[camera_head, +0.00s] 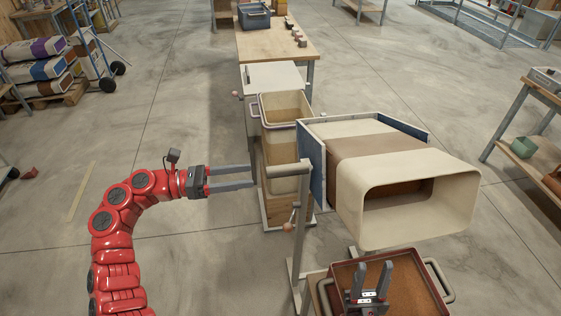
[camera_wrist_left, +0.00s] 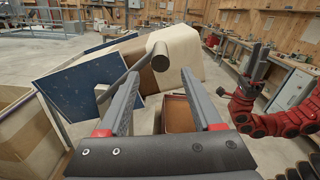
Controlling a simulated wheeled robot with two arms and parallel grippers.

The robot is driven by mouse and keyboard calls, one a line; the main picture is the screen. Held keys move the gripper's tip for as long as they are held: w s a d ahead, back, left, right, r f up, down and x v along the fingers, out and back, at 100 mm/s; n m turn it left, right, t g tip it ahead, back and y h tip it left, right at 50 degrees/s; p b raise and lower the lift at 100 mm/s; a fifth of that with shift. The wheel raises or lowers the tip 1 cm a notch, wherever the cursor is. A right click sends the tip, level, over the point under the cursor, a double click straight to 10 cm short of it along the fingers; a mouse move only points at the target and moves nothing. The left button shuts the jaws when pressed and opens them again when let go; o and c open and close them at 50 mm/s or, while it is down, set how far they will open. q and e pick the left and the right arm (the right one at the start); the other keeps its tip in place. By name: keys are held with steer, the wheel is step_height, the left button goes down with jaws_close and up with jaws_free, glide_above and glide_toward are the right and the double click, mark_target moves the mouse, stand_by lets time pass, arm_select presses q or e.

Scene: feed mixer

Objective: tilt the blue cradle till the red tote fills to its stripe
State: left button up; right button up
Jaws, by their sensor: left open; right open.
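The blue cradle (camera_head: 312,168) holds a cream, brown-banded container (camera_head: 350,185) whose open mouth faces the lower right, near the red tote. The red tote (camera_head: 333,272) stands below with grey handles; a brown grainy surface shows inside. I cannot make out its stripe. A grey bar (camera_head: 290,168) sticks out at the cradle's left; its round end (camera_wrist_left: 160,57) shows ahead of my fingers in the left wrist view. My left gripper (camera_head: 252,176) is open and empty, just left of the bar. My right gripper (camera_head: 373,272) is open, fingers up, over the tote, hiding part of it.
A grey post (camera_head: 300,240) with a wooden knob (camera_head: 289,227) rises left of the tote. A wooden table (camera_head: 270,45) is behind.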

mark_target(282, 171)
arm_select(q)
steer(key=d+p, duration=0.1)
steer(key=d, duration=0.2)
steer(key=w+d+p, duration=0.1)
steer(key=d, duration=0.2)
steer(key=d+p, duration=0.2)
steer(key=d, duration=0.1)
steer(key=shift+w+d+r, duration=0.15)
steer(key=shift+w, duration=0.25)
steer(key=shift+d, duration=0.25)
jaws_close()
stand_by(0.5)
